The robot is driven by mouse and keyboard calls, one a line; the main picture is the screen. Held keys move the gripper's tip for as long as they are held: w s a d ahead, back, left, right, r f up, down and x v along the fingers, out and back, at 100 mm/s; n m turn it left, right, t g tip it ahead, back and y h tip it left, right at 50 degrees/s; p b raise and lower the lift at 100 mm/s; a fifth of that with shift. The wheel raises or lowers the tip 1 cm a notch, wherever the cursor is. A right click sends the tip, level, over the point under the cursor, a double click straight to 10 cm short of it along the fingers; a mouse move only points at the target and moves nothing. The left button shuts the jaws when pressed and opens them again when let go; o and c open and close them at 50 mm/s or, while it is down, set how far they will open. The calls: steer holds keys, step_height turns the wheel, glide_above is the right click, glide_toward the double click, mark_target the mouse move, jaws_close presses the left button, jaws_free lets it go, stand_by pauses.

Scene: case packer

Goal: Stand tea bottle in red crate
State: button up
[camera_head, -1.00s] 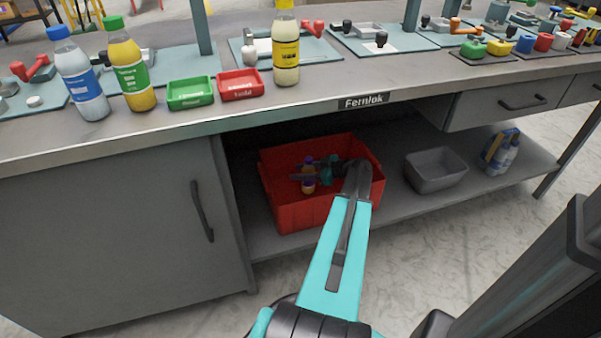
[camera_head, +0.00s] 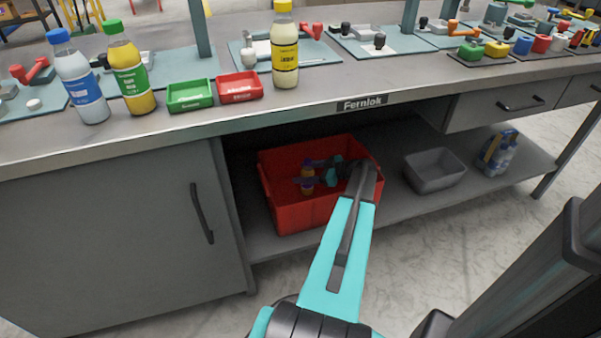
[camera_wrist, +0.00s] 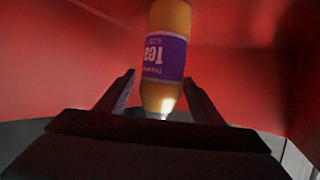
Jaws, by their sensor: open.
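The tea bottle (camera_head: 307,180), amber with a purple label and purple cap, stands upright inside the red crate (camera_head: 300,213) on the lower shelf. In the wrist view the bottle (camera_wrist: 167,52) shows with its label lettering upside down, and red crate walls (camera_wrist: 70,60) surround it. My gripper (camera_head: 318,172) reaches into the crate from the right, at the bottle's right side. Its jaws (camera_wrist: 160,92) are open, one on each side of the bottle's narrow end in the wrist view, with gaps visible. The bottle's base is hidden behind the crate's front wall.
A grey bin (camera_head: 435,172) and a blue-and-yellow package (camera_head: 498,153) stand right of the crate. The bench top (camera_head: 330,92) overhangs the shelf, and a closed cabinet (camera_head: 110,240) is at left. Blue-, green- and yellow-capped bottles stand on the bench beside small green and red trays.

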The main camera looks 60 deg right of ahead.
steer(key=shift+p+v, duration=0.55)
steer(key=shift+v, duration=2.2)
steer(key=shift+r, duration=0.1)
